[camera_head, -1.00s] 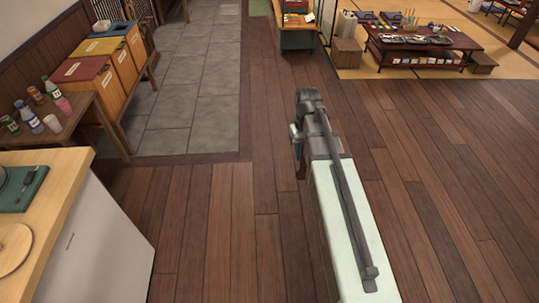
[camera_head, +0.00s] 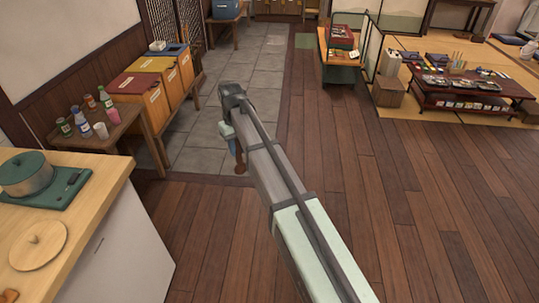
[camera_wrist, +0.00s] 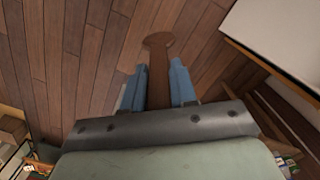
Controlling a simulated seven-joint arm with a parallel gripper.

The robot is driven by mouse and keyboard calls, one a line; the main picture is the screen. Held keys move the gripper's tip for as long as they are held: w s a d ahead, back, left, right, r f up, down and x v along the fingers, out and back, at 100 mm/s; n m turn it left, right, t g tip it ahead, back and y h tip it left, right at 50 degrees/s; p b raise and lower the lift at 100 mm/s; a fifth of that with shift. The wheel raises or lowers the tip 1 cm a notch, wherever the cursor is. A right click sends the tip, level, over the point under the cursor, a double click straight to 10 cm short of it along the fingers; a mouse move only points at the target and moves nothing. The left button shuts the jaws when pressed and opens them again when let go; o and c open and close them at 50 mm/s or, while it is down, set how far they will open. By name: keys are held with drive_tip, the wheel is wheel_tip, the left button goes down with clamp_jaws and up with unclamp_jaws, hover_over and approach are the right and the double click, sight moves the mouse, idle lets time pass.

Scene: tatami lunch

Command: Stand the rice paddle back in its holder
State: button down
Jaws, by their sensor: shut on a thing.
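The rice paddle (camera_wrist: 158,62) is a brown wooden piece with a rounded end. In the wrist view it stands between the two blue fingers of my gripper (camera_wrist: 160,86), which is shut on it. In the head view my gripper (camera_head: 236,149) is mostly hidden behind my own arm, above the floor to the right of the counter. The paddle's brown end (camera_head: 240,169) shows just below the fingers. I cannot make out the paddle's holder in either view.
The wooden counter (camera_head: 88,203) at left bears a green pot (camera_head: 27,172) on a green mat and a round wooden lid (camera_head: 38,246). Beyond are a side table (camera_head: 127,112) with bottles and coloured bins (camera_head: 137,90). A low table (camera_head: 470,103) stands far right. The floor between is clear.

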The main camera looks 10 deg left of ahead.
drive_tip(key=s+a+r+n, duration=0.25)
drive_tip(key=s+a, duration=0.25)
drive_tip(key=a, duration=0.8)
drive_tip(key=s+a+r+n, duration=0.1)
drive_tip(key=s+a+r, duration=0.35)
drive_tip(key=a, duration=0.95)
drive_tip(key=s+a+r+n, duration=0.25)
drive_tip(key=s+a, duration=0.35)
drive_tip(key=a, duration=0.7)
drive_tip(key=s+a+r+n+y, duration=0.15)
drive_tip(key=s+a+r, duration=0.45)
drive_tip(key=s+a, duration=0.85)
drive_tip(key=s+a+r+n, duration=0.3)
drive_tip(key=s+a+r, duration=0.3)
drive_tip(key=s+a, duration=0.9)
drive_tip(key=s+d+f, duration=0.3)
drive_tip(key=f, duration=0.8)
drive_tip(key=shift+s+d+t, duration=0.15)
drive_tip(key=shift+t, duration=0.15)
drive_tip(key=shift+f, duration=0.6)
drive_tip(key=c, duration=0.8)
unclamp_jaws()
